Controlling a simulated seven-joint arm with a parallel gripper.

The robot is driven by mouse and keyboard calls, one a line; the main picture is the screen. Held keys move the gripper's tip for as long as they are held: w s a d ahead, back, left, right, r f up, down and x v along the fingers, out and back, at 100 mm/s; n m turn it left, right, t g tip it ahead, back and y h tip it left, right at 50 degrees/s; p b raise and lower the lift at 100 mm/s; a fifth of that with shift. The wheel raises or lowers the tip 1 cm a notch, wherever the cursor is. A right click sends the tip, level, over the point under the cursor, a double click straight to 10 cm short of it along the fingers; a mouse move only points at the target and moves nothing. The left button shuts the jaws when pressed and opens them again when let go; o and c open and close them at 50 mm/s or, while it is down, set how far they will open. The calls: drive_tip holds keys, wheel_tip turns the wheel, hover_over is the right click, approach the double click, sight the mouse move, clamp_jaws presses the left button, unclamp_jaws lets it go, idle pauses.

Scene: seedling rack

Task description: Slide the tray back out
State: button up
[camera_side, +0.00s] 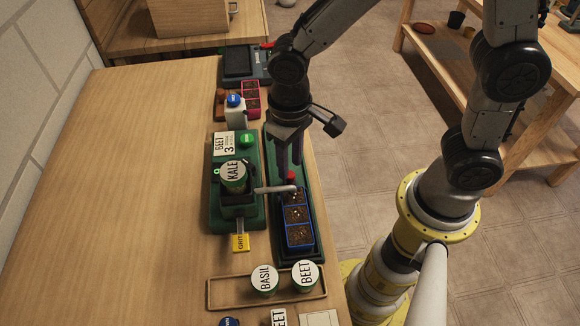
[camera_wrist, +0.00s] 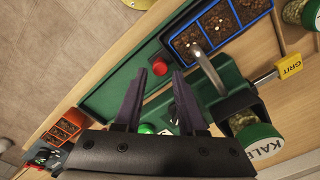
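The blue-edged tray (camera_side: 313,236) lies in a long green channel (camera_side: 271,146), its cells full of dark soil with pale specks on some. In the wrist view the tray (camera_wrist: 182,58) is at the top, partly under a grey spout (camera_wrist: 208,68). A red knob (camera_side: 291,175) stands at the tray's near-gripper end; it also shows in the wrist view (camera_wrist: 162,68). My gripper (camera_side: 290,162) is over the channel just beyond that knob. In the wrist view its two dark fingers (camera_wrist: 159,76) are apart with nothing between them, and the knob appears just ahead of their tips.
The green seeder with a KALE jar (camera_side: 233,176) and a yellow GRIT tab (camera_side: 240,242) stands left of the channel, its spout crossing over the tray. BASIL (camera_side: 265,279) and BEET (camera_side: 305,275) jars stand in a wooden holder in front. A red-edged tray (camera_side: 251,98) lies behind.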

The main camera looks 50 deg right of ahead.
drive_tip(key=shift+f, duration=1.4)
drive_tip(key=shift+c, duration=0.2)
clamp_jaws()
drive_tip(key=shift+r, duration=0.1)
